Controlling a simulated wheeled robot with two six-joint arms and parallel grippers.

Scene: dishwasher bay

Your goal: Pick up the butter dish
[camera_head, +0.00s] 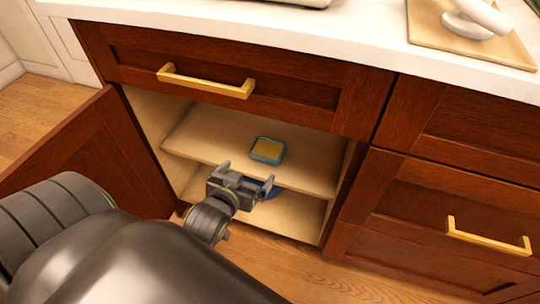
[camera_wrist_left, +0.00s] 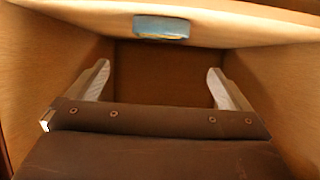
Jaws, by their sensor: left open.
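The butter dish (camera_head: 268,150), a small rectangular blue dish with a yellow top, sits on the upper shelf of the open cabinet. In the left wrist view a blue block that looks like the same dish (camera_wrist_left: 161,28) shows at the top, on the pale shelf. My left gripper (camera_head: 246,177) is open and empty in front of the cabinet opening, nearer than the dish and apart from it. Its two fingers (camera_wrist_left: 157,72) stand wide apart in the wrist view, with the dish beyond and above them. My right gripper is not in view.
The shelf edge (camera_head: 215,160) crosses the cabinet. The open door (camera_head: 80,150) stands left. A closed drawer with a gold handle (camera_head: 205,81) is above. The shelf around the dish is clear.

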